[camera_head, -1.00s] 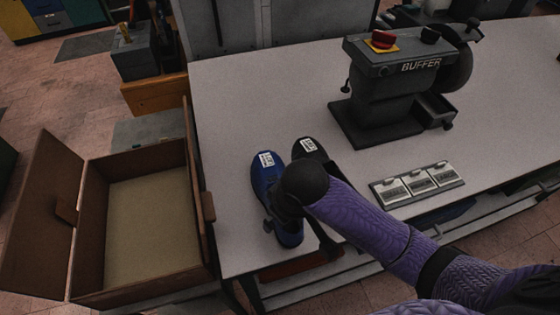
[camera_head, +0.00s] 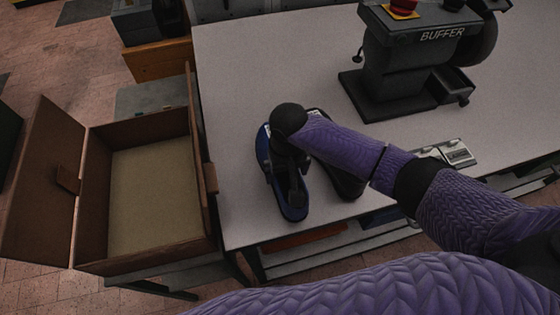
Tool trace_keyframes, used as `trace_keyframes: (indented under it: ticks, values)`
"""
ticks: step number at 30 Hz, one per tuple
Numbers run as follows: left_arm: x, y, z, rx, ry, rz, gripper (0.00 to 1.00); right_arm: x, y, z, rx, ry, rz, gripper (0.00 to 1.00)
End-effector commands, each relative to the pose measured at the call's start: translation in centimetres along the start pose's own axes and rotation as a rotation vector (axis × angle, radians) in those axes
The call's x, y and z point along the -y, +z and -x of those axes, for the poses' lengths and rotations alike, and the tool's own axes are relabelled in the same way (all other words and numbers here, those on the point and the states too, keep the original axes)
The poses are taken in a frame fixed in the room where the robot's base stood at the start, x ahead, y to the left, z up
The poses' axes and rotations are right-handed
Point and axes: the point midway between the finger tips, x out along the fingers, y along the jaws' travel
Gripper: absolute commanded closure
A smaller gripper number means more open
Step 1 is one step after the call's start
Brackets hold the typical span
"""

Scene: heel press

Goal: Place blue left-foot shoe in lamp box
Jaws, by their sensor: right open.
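The blue shoe (camera_head: 264,150) lies on the white table near its left front edge, partly hidden by my right gripper. My right gripper (camera_head: 294,198) points down over the shoe, with its dark fingers at the shoe's rear half. It is open; whether the fingers touch the shoe is hard to tell. The open brown box (camera_head: 90,195), which looks like the lamp box, stands left of the table with its lid swung out to the left. Its beige floor is empty. My left gripper is not in view.
A black shoe (camera_head: 347,184) stands just right of the blue one, partly behind my arm. The buffer machine (camera_head: 400,75) stands at the back right. A panel with pale plates (camera_head: 455,152) lies on the table, partly covered by my arm. The table's back left is clear.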

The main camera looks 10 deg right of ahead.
Motion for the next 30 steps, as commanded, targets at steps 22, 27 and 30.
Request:
trace_keyframes:
  ticks: [22, 27, 30]
  values:
    - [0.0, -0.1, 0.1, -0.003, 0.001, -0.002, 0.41, 0.0, 0.0, 0.2, -0.002, -0.001, 0.000, 1.00]
    - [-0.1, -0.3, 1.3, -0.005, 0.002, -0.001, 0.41, 0.0, -0.1, 3.5, -0.005, -0.002, 0.001, 1.00]
    - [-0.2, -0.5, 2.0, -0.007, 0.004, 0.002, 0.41, 0.0, -0.1, 6.3, -0.006, -0.002, 0.001, 1.00]
